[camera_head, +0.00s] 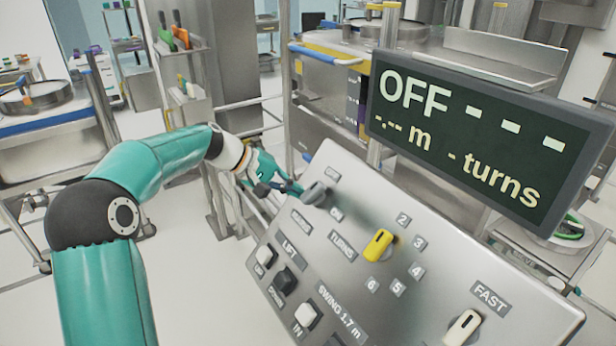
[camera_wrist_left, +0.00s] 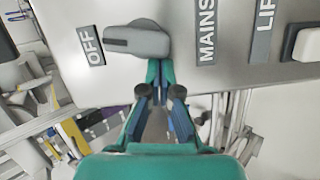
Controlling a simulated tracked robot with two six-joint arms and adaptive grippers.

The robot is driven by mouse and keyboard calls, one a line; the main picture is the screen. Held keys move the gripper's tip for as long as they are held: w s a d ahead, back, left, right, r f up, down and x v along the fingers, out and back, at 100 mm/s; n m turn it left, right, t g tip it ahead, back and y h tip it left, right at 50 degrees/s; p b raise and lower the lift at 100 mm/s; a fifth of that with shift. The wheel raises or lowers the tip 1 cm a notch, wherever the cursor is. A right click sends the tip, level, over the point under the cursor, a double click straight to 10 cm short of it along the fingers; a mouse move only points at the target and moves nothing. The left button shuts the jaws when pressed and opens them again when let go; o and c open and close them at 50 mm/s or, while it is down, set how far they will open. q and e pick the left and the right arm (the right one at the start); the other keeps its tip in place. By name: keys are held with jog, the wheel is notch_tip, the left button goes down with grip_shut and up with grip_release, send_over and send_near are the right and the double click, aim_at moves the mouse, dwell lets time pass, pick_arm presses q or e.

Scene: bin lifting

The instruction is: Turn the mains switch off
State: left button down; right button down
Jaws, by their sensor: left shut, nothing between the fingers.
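The mains switch is a grey rotary handle (camera_head: 315,193) at the upper left of the sloping control panel (camera_head: 400,290). In the left wrist view the handle (camera_wrist_left: 138,40) has its marked end beside the OFF label (camera_wrist_left: 90,45); the MAINS label (camera_wrist_left: 206,30) is on its other side. The display (camera_head: 490,140) reads OFF with dashes. My left gripper (camera_head: 292,187) is at the handle's near side, shut and empty. In the left wrist view its fingertips (camera_wrist_left: 161,70) meet the handle's edge; I cannot tell whether they touch. My right gripper is not in view.
The panel also carries a yellow turns knob (camera_head: 378,245), lift buttons (camera_head: 285,279), a swing button (camera_head: 307,314) and a pale speed knob (camera_head: 463,328). The display stands above the panel's far edge. Metal rails and a steel cart (camera_head: 335,80) stand behind. Open floor lies left of the panel.

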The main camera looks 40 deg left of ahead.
pick_arm(q)
jog(key=shift+d, duration=0.1)
jog(key=shift+d+r, duration=0.25)
jog(key=shift+d, duration=0.35)
jog(key=shift+w+a+r+p, duration=0.15)
jog(key=shift+w+a+p, duration=0.1)
jog(key=shift+a+p, duration=0.2)
jog(key=a+p, duration=0.1)
jog(key=w+a+p, duration=0.1)
jog(key=shift+a+r, duration=0.1)
jog(key=shift+a, duration=0.2)
jog(key=shift+s+a+b, duration=0.15)
jog(key=shift+a+b, duration=0.2)
jog(key=shift+a, duration=0.5)
jog(key=b+v, duration=0.1)
jog(key=v, duration=0.8)
jog(key=shift+s, duration=0.2)
